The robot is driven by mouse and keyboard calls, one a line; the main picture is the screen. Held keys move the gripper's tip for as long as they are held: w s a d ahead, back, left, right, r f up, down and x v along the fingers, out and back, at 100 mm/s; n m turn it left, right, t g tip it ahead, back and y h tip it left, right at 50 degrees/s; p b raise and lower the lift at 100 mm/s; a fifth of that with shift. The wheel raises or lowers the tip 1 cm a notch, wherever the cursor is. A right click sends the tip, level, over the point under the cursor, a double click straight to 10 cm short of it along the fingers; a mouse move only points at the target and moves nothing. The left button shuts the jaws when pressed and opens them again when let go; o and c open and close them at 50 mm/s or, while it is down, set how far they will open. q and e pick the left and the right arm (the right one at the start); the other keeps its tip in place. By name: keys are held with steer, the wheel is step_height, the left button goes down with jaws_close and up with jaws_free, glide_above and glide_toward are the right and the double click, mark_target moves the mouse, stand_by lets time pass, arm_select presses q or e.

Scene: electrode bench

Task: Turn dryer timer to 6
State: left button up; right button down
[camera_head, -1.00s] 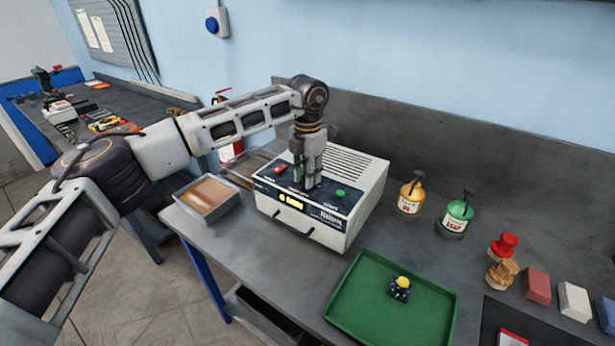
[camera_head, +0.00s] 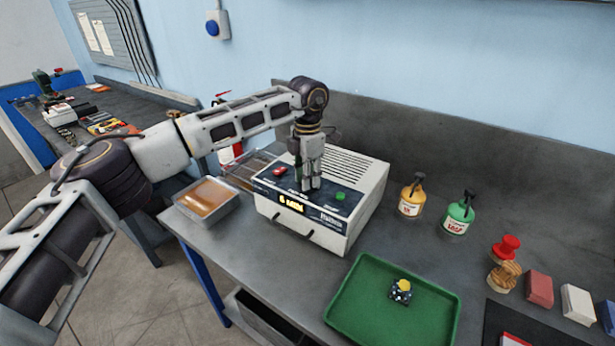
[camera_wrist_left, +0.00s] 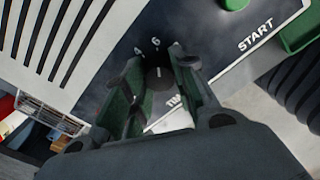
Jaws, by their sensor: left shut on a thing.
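The dryer (camera_head: 368,209) is a white box with a dark sloped control panel on the bench. Its lit yellow display (camera_head: 291,202) appears to read 6 MIN. My left gripper (camera_head: 311,185) points down onto the middle of the panel, between the red switch (camera_head: 280,171) and the green button (camera_head: 340,196). It hides the timer knob in the head view. In the left wrist view the dark round timer knob (camera_wrist_left: 159,76) sits between the fingers of the left gripper (camera_wrist_left: 160,82), which is shut on it. The knob's white mark points near the printed 6 (camera_wrist_left: 155,42). My right gripper is not in view.
A tray of amber liquid (camera_head: 206,200) stands left of the dryer. A green tray (camera_head: 350,330) with a small yellow-topped object is in front. Yellow (camera_head: 411,197) and green (camera_head: 458,214) bottles stand to the right. The wall is close behind the bench.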

arm_select(q)
steer(key=o, duration=1)
steer(key=shift+o, duration=0.3)
steer(key=shift+r, duration=0.9)
step_height(320, 180, up, 10)
steer(key=shift+r, duration=0.15)
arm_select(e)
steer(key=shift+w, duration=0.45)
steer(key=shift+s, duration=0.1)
